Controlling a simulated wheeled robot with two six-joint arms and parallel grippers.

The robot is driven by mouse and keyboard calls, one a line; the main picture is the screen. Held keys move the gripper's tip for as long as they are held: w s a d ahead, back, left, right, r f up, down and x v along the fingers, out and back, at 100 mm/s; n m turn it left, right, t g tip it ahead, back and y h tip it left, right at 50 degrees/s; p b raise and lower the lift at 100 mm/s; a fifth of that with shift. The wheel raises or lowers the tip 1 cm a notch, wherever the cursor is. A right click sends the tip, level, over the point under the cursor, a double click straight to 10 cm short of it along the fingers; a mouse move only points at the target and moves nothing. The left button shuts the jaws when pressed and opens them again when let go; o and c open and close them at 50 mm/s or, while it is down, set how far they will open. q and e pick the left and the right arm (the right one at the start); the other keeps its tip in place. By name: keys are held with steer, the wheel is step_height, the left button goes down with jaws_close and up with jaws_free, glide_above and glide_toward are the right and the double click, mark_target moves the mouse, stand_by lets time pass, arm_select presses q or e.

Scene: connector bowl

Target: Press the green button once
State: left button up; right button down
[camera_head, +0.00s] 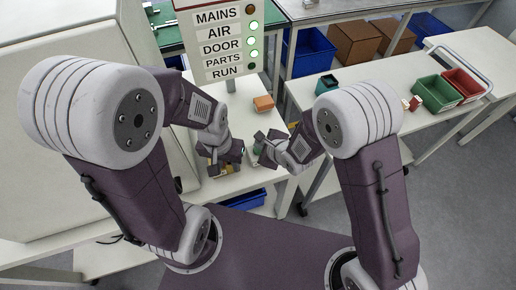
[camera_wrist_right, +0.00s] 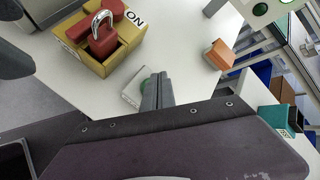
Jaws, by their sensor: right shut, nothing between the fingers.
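The green button (camera_wrist_right: 144,85) sits on a small pale box (camera_wrist_right: 131,98) on the white table, partly hidden behind my right gripper. My right gripper (camera_wrist_right: 158,78) is shut and empty, its fingertips overlapping the button's right side in the right wrist view. I cannot tell whether they touch it. In the head view my right gripper (camera_head: 259,146) is low over the table, and the button cannot be made out. My left gripper (camera_head: 213,168) is low over the table, left of the right one; its jaws are too hidden to read.
A yellow box (camera_wrist_right: 122,52) with a red padlock (camera_wrist_right: 103,42) stands near the button. An orange block (camera_head: 263,103) lies behind. The sign (camera_head: 222,45) shows green lamps at AIR, DOOR and PARTS. A side table at right holds green (camera_head: 437,108) and red (camera_head: 474,95) bins.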

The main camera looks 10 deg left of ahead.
steer(key=shift+f, duration=0.1)
steer(key=shift+f, duration=0.3)
steer(key=shift+f+b, duration=0.55)
steer(key=shift+b, duration=0.1)
stand_by(0.5)
steer(key=shift+r, duration=0.1)
steer(key=shift+r+p, duration=0.85)
steer(key=shift+p, duration=0.05)
step_height(320, 180, up, 5)
steer(key=p, duration=0.5)
steer(key=shift+r, duration=0.1)
